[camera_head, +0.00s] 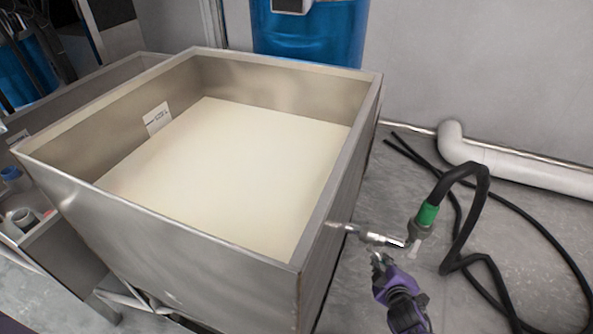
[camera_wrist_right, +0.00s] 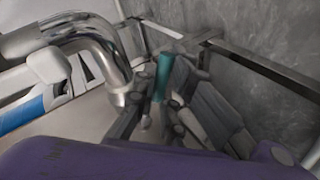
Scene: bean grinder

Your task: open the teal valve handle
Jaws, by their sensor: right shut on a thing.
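The teal valve handle (camera_wrist_right: 163,76) shows in the right wrist view, upright between the fingers of my right gripper (camera_wrist_right: 158,96). The gripper is shut on it. The curved metal pipe (camera_wrist_right: 97,42) runs just left of the handle. In the head view, my purple-bodied right gripper (camera_head: 380,262) is just below the metal outlet pipe (camera_head: 372,237) on the right side of the steel tub (camera_head: 345,160). The teal handle cannot be made out there. My left gripper is not in view.
A black hose (camera_head: 465,205) with a green fitting (camera_head: 428,214) hangs close to the right of the outlet pipe. A white pipe (camera_head: 520,168) lies along the wall. The grey floor (camera_head: 520,230) on the right is mostly clear apart from hoses.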

